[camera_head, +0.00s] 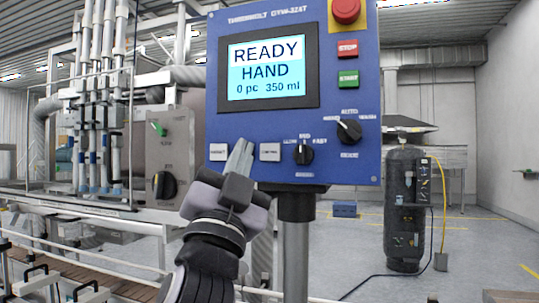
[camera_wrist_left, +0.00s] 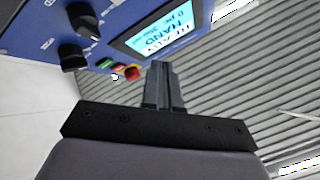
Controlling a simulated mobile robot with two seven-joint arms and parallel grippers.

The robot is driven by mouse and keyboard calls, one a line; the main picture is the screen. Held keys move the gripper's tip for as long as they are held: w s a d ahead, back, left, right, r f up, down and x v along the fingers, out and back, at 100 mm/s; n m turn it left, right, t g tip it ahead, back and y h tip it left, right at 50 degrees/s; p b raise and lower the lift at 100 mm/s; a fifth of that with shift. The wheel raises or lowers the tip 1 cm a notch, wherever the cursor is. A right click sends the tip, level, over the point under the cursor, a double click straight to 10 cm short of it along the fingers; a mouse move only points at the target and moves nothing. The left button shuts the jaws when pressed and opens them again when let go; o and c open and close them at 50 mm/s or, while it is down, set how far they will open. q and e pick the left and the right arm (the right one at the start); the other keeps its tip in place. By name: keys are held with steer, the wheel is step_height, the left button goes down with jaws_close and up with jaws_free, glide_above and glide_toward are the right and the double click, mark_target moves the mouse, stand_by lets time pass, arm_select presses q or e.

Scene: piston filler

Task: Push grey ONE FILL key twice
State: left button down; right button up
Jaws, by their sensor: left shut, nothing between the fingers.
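The blue control panel (camera_head: 345,90) carries two light grey keys low down, a left key (camera_head: 218,152) and a right key (camera_head: 270,152). Their small labels are too blurred to tell which is ONE FILL. The display (camera_head: 266,70) reads READY, HAND, 0 pc, 350 ml. My left gripper (camera_head: 243,147) is shut and empty, its tips in front of the panel between the two keys in the head view. I cannot tell whether it touches the panel. In the left wrist view the shut fingers (camera_wrist_left: 161,68) point toward the display edge; the keys are not visible there.
Right of the keys are a black speed knob (camera_head: 304,153) and a mode knob (camera_head: 349,130). Above them sit a green START button (camera_head: 348,79), a red STOP button (camera_head: 347,48) and a red emergency button (camera_head: 346,10). A grey post (camera_head: 295,250) holds the panel.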

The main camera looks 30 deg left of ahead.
mark_target(264, 158)
arm_select(q)
steer(key=shift+h, duration=0.3)
steer(key=w, duration=0.2)
steer(key=w+a, duration=0.1)
steer(key=w, duration=0.2)
steer(key=w+a+b, duration=0.1)
steer(key=w, duration=0.2)
steer(key=shift+f, duration=0.1)
steer(key=shift+w, duration=0.3)
stand_by(0.8)
steer(key=shift+w, duration=0.15)
stand_by(0.8)
steer(key=shift+w+a, duration=0.1)
steer(key=shift+w, duration=0.2)
